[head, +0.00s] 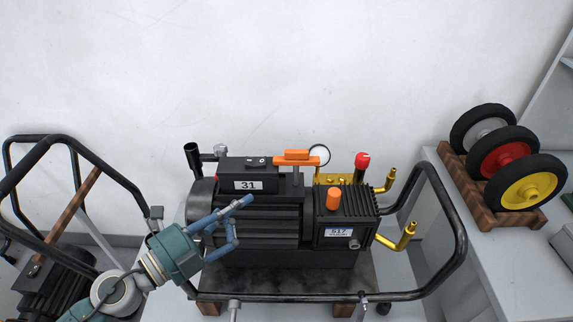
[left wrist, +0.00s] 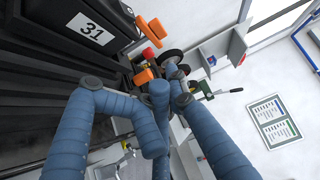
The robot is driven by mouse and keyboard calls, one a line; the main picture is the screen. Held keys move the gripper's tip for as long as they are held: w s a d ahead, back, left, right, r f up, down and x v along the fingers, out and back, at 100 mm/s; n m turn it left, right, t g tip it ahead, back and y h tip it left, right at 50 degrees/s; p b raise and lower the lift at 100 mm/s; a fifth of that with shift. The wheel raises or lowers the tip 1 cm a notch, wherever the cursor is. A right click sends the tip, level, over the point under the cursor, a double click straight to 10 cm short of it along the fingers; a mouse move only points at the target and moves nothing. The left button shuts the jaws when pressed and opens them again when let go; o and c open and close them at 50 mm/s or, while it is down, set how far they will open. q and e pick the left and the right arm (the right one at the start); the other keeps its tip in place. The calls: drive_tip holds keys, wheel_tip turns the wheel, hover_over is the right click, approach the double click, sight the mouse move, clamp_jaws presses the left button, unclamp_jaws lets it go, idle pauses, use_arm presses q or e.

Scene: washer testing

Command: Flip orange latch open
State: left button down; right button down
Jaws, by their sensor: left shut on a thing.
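The orange latch (head: 297,157) is a flat bar with a raised block, on top of a post on the black pump (head: 270,228). In the left wrist view it looks to be the orange piece at the top (left wrist: 148,28). An orange knob (head: 334,199) stands to its right, on the pump's ribbed box. My left gripper (head: 243,220), with blue fingers, is in front of the pump, below and left of the latch and apart from it. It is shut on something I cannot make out. My right gripper is not in view.
The pump sits on a cart with a black tube handle (head: 459,235). Brass pipes (head: 409,236), a red-topped part (head: 362,161) and a round gauge (head: 319,154) surround the latch. A wheel rack (head: 475,200) stands right. Another cart (head: 60,260) stands left.

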use_arm(q)
drive_tip(key=p, duration=0.4)
approach(289, 162)
drive_tip(key=s+d, duration=0.2)
drive_tip(key=d, duration=0.1)
drive_tip(key=shift+w+d+r, duration=0.1)
drive_tip(key=shift+w+d, duration=0.15)
drive_tip(key=shift+w, duration=0.7)
drive_tip(key=shift+w+d, duration=0.2)
drive_tip(key=shift+w, duration=0.7)
drive_tip(key=shift+w+d+r, duration=0.1)
drive_tip(key=shift+w+d, duration=0.15)
drive_tip(key=shift+w, duration=0.7)
drive_tip(key=shift+f, duration=0.1)
drive_tip(key=b, duration=0.2)
drive_tip(key=m+g+h+b, duration=0.1)
drive_tip(key=b, duration=0.1)
drive_tip(key=shift+w+a+f, duration=0.3)
drive_tip(key=shift+w, duration=0.05)
drive_tip(key=shift+w+a+r+g, duration=0.1)
drive_tip(key=shift+r+g, duration=0.2)
drive_tip(key=shift+g, duration=0.1)
